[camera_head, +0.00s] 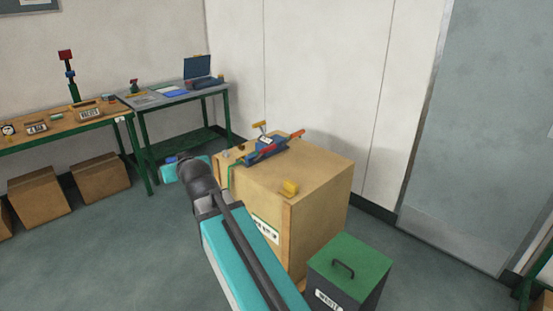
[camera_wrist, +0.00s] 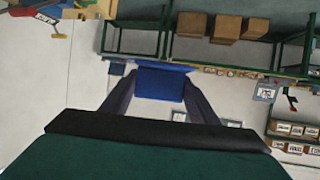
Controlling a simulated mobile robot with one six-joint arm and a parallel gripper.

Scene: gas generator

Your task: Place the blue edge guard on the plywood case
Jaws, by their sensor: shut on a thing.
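The plywood case (camera_head: 310,182) stands right of my arm in the head view. In the wrist view, my gripper (camera_wrist: 159,78) is shut on a plain blue piece, the blue edge guard (camera_wrist: 160,88), which sits between its two dark fingers. A blue tool with a red handle (camera_head: 268,148) lies on the case's far left top. A yellow piece (camera_head: 289,188) sits at its near top edge.
A dark bin with a green lid (camera_head: 350,262) stands before the case at the right. A workbench (camera_head: 62,128) and a side table with a laptop (camera_head: 205,86) line the back left. Cardboard boxes (camera_head: 98,178) sit below. The case's right top is bare.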

